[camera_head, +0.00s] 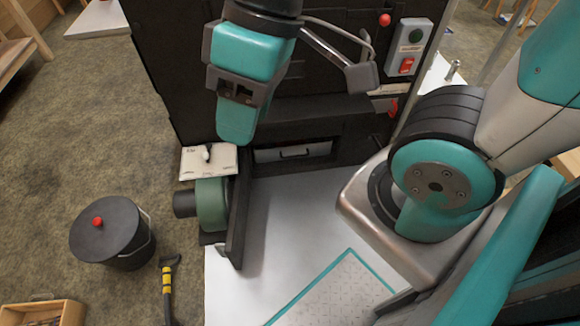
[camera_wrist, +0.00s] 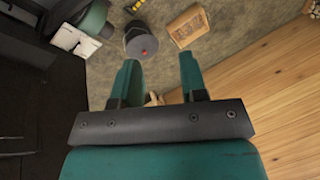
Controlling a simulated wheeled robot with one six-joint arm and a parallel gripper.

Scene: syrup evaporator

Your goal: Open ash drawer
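A light grey panel with a dark handle (camera_head: 292,153) is set in a recess low in the black evaporator body (camera_head: 280,80). It looks like the ash drawer front, and it appears closed. My gripper (camera_head: 237,125) hangs above and to the left of this panel in the head view, apart from the handle. In the wrist view my gripper (camera_wrist: 158,75) has its two teal fingers spread with nothing held between them. The drawer handle cannot be made out in the wrist view, where dark surfaces fill the left side.
A green blower (camera_head: 211,203) and an upright black plate (camera_head: 239,225) stand left of the drawer. A lidded black bucket (camera_head: 110,232), a yellow-and-black tool (camera_head: 168,285) and a wooden crate (camera_head: 45,313) are on the floor. A switch box (camera_head: 408,47) is upper right.

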